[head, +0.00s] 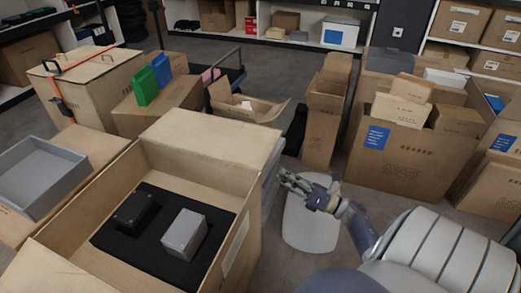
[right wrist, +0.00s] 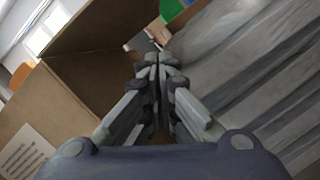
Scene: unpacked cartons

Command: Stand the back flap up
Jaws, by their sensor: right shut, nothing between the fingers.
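The open carton (head: 252,222) stands in the foreground of the head view. Its back flap (head: 215,137) is folded outward from the back edge, away from the opening. Inside lie a black insert (head: 105,240), a dark box (head: 135,211) and a grey box (head: 184,234). In the right wrist view, the shut fingertips (right wrist: 157,62) point past the carton's labelled wall (right wrist: 40,125), with the flap (right wrist: 110,30) overhanging at upper left. Contact is unclear. My left gripper is out of view.
A grey ribbed surface (right wrist: 240,80) lies right of the fingers in the wrist view. A grey tray (head: 40,175) sits at left. A tall open carton (head: 325,110) and a filled carton (head: 400,165) stand behind at right. Some floor shows between.

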